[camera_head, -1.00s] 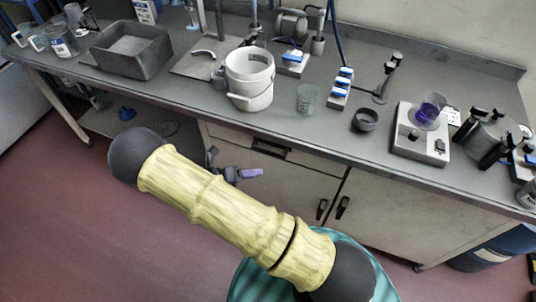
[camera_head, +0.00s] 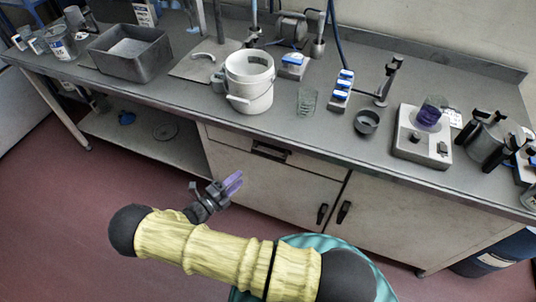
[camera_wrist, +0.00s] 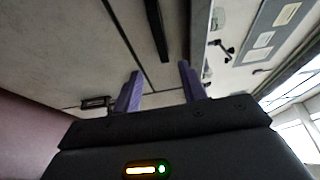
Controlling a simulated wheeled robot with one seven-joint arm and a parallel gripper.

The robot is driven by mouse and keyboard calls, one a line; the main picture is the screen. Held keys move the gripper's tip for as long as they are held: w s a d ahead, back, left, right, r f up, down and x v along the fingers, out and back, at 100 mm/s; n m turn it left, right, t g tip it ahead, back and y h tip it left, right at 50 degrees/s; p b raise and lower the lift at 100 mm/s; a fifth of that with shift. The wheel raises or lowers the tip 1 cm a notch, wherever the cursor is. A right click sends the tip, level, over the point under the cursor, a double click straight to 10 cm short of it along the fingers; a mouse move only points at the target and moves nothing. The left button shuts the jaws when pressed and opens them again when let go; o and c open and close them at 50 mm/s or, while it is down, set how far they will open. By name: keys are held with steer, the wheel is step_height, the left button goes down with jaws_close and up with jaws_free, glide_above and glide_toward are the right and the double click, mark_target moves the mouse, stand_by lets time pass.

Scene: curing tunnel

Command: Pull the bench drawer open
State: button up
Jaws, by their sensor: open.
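The bench drawer (camera_head: 225,137) is a pale, shallow front just under the grey bench top, and it looks shut. Its dark handle (camera_head: 270,151) sits in the middle of the front. My gripper (camera_head: 234,182) has two purple fingers and is in front of the cabinet, below and left of the handle in the head view, apart from it. In the wrist view the gripper (camera_wrist: 160,80) has its fingers spread with nothing between them. The turned wrist view shows the drawer handle (camera_wrist: 157,30) as a dark bar beyond the fingertips.
Two cabinet doors with dark handles (camera_head: 322,213) are below the drawer. The bench top (camera_head: 300,130) overhangs it and carries a white bucket (camera_head: 249,82), a grey tray (camera_head: 130,68) and a scale-like device (camera_head: 421,140). A low shelf (camera_head: 145,135) is at left. Red floor is clear in front.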

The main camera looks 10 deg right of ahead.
mark_target(267, 155)
steer(key=p+x, duration=0.3)
steer(key=x, duration=1.3)
steer(key=shift+s, duration=0.1)
jaws_close()
